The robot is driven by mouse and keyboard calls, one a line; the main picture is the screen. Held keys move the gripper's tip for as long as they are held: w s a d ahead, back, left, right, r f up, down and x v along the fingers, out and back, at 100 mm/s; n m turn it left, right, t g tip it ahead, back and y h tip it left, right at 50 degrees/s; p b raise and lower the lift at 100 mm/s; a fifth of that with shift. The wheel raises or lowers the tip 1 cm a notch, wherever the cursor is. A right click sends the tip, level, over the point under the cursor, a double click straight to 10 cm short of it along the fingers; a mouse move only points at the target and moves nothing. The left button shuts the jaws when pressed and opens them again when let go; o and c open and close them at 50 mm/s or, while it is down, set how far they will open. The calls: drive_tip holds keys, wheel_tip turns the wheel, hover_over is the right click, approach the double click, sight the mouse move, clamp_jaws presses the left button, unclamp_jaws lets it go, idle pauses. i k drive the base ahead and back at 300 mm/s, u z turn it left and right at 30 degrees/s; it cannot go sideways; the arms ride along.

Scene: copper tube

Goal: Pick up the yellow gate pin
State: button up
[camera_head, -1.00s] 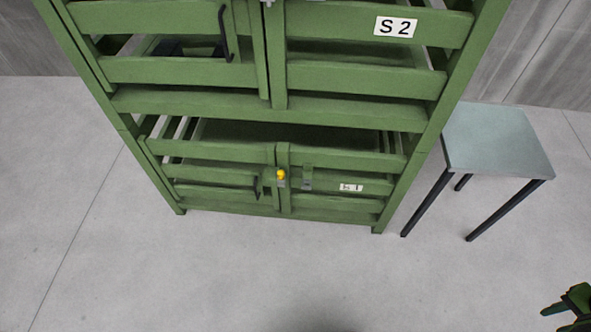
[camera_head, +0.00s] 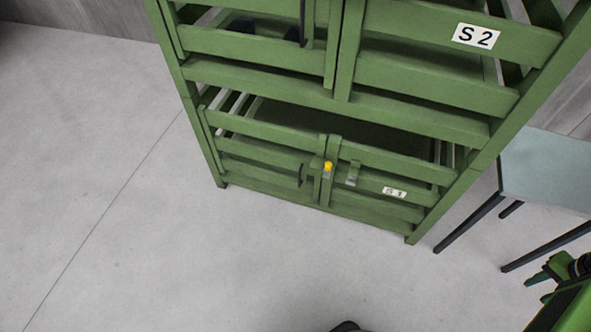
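The yellow gate pin (camera_head: 328,166) is a small yellow knob on the lower gate of the green rack. The frame cuts off part of my arm, and I cannot tell whether the fingers are open or shut.
The green slatted rack (camera_head: 425,122) has an S2 level above and an S1 level below. A grey-topped table (camera_head: 548,172) with dark legs stands right of the rack. The concrete floor (camera_head: 170,260) in front and to the left is clear.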

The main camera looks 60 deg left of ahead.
sight(328, 167)
drive_tip(key=u, duration=0.8)
drive_tip(key=k, duration=0.15)
drive_tip(key=u, duration=2.5)
drive_tip(key=i, duration=1.05)
drive_tip(key=u, duration=0.25)
